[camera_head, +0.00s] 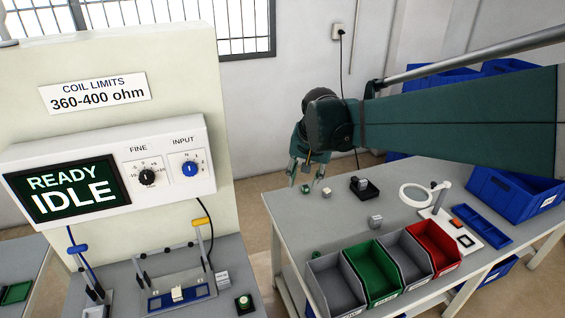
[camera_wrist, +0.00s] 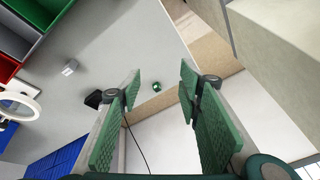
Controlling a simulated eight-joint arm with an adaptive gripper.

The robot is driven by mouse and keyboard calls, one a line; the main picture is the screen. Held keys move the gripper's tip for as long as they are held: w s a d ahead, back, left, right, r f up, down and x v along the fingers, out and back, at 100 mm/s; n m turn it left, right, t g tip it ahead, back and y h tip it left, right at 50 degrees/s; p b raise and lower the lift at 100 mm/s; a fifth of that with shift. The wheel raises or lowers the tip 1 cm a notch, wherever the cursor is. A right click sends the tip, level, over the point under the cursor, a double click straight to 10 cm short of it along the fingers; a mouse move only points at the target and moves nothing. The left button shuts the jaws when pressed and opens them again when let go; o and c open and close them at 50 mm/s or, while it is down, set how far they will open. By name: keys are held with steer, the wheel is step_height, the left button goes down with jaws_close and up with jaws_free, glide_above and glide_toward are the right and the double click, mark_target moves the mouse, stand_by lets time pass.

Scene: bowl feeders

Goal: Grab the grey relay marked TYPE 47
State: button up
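Several small grey blocks look like relays, but no TYPE 47 marking is readable on any. One grey block (camera_head: 375,221) lies on the right table behind the bins; a grey block also shows at upper left in the wrist view (camera_wrist: 69,67). A paler block (camera_head: 327,192) lies near my gripper, and another grey block (camera_head: 222,280) stands on the left bench beside the fixture. My gripper (camera_head: 306,180) is open above the far left part of the right table. In the wrist view its fingers (camera_wrist: 160,92) are spread with nothing held; a small green part (camera_wrist: 157,86) shows between them.
Grey, green and red bins (camera_head: 435,247) line the table's front. A black holder (camera_head: 364,189), a ring magnifier (camera_head: 416,194) and blue trays (camera_head: 482,226) stand behind and right. A tester (camera_head: 110,170) reads READY IDLE; its sign gives 360-400 ohm.

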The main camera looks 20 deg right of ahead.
steer(key=w+d+f+m+g+p, duration=0.1)
steer(key=w+d+f+m, duration=0.1)
steer(key=w+d, duration=0.4)
steer(key=m+g+p, duration=0.3)
steer(key=m+p, duration=0.1)
steer(key=m, duration=0.3)
glide_above(328, 189)
steer(key=shift+y, duration=0.3)
steer(key=f, duration=1.8)
steer(key=shift+s+a, duration=0.1)
steer(key=shift+a, duration=0.1)
steer(key=shift+d+f, duration=0.2)
steer(key=shift+f, duration=0.1)
steer(key=shift+f+b, duration=0.3)
steer(key=shift+f, duration=0.95)
steer(key=shift+a+f+b, duration=0.1)
steer(key=shift+f+b, duration=0.65)
steer(key=shift+f, duration=1.85)
